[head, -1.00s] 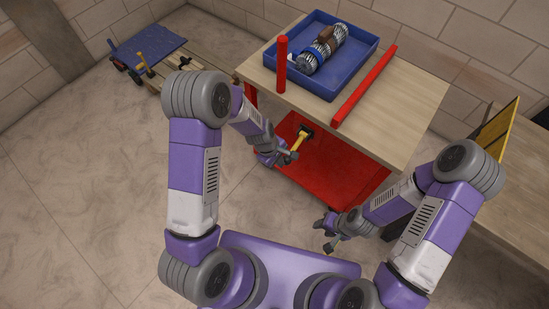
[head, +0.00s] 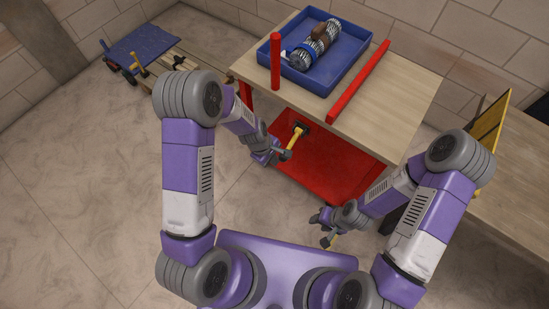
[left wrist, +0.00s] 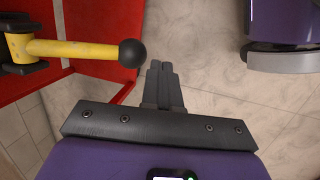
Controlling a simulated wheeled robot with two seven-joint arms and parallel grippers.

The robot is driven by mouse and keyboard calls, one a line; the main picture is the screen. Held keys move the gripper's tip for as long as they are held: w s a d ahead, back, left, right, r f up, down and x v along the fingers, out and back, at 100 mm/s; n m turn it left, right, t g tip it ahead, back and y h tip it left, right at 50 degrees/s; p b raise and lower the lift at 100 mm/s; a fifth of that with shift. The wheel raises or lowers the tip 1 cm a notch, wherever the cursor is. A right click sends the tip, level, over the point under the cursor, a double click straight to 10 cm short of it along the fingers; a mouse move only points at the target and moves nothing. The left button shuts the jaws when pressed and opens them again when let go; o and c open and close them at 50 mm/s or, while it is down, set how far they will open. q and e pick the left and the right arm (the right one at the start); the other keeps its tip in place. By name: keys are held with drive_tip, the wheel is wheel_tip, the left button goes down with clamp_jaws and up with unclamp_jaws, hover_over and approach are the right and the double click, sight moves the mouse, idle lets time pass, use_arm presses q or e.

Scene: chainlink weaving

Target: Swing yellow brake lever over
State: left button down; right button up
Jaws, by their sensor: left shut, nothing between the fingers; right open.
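The yellow brake lever (head: 294,139) with a black ball knob sticks out from a black bracket on the red lower panel (head: 318,165) of the cart. In the left wrist view the lever (left wrist: 75,49) lies level, its knob pointing right. My left gripper (head: 283,155) is near the knob end in the head view. In the left wrist view its shut, empty fingers (left wrist: 160,72) are just below and right of the knob, with a small gap seen between them. My right gripper (head: 327,232) is open, low and to the right, away from the lever.
The cart's wooden top (head: 400,110) carries a blue tray (head: 335,78) with a rolled bundle, a red post (head: 275,62) and a red rail (head: 358,83). A bench with a blue mat (head: 145,48) stands at the back left. Another table (head: 505,200) stands right. The left floor is clear.

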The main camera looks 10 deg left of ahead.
use_arm(q)
drive_tip(key=s+a+r+p, duration=0.3)
drive_tip(key=s+a+r, duration=0.3)
drive_tip(key=s+r, duration=0.1)
drive_tip(key=shift+s+r+p, duration=0.2)
drive_tip(key=shift+r+p, duration=0.2)
drive_tip(key=shift+r, duration=0.3)
drive_tip(key=s+d+f+m+h+p, duration=0.1)
drive_tip(key=s+d+f+m, duration=0.5)
drive_tip(key=s+f+m, duration=0.3)
drive_tip(key=shift+s+d+f+m+g, duration=0.3)
drive_tip(key=shift+s+f+m, duration=0.1)
drive_tip(key=shift+m, duration=0.2)
